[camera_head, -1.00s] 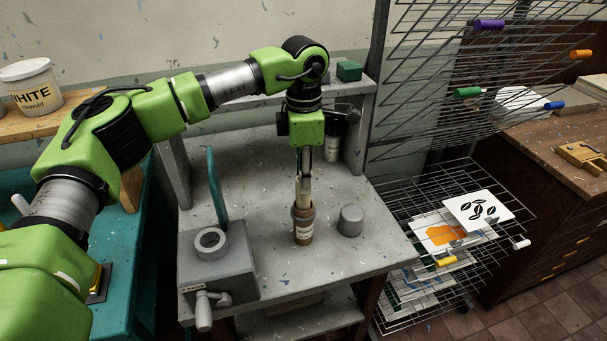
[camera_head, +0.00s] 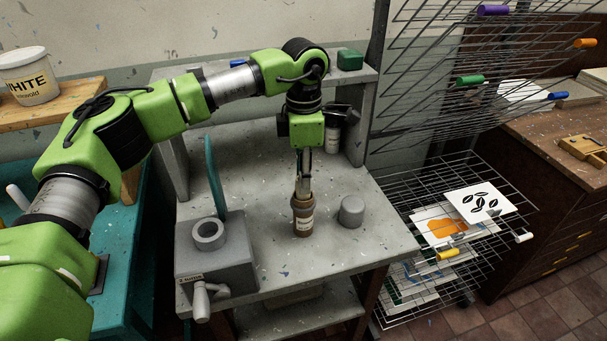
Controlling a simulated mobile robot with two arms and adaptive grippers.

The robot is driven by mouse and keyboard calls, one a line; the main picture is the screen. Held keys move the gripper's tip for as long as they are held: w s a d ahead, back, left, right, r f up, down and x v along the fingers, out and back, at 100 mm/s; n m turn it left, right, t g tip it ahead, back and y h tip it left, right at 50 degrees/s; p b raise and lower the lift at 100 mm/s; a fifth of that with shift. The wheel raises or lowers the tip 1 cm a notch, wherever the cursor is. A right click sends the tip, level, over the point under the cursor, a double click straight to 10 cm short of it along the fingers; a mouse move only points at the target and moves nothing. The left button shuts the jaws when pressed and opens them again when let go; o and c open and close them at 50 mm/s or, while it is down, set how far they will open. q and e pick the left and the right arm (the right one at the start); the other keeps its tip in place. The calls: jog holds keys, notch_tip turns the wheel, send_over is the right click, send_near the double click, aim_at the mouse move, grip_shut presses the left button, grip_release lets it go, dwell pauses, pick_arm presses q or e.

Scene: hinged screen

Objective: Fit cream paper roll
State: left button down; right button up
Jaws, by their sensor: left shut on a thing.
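No cream paper roll can be made out in the head view. My left gripper (camera_head: 303,184) points straight down over the grey bench and is shut on the upper part of a brown bottle (camera_head: 303,214) with a pale label. The bottle is upright, and its base appears to be on the bench top. A grey block with a round open collar (camera_head: 208,235) and a front crank handle (camera_head: 202,301) stands to its left. A short grey cylinder (camera_head: 351,211) stands just right of the bottle. My right gripper is not in view.
A teal upright bar (camera_head: 215,177) rises behind the collar block. A raised back shelf (camera_head: 349,83) carries a green box (camera_head: 350,60). A wire rack (camera_head: 473,195) with prints stands right of the bench. A white tub (camera_head: 28,77) is at far left.

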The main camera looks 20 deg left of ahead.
pick_arm(q)
jog(key=shift+f+b, duration=0.4)
jog(key=shift+f, duration=0.25)
jog(key=c, duration=1.7)
grip_release()
notch_tip(320, 180, up, 12)
jog(key=shift+f, duration=0.1)
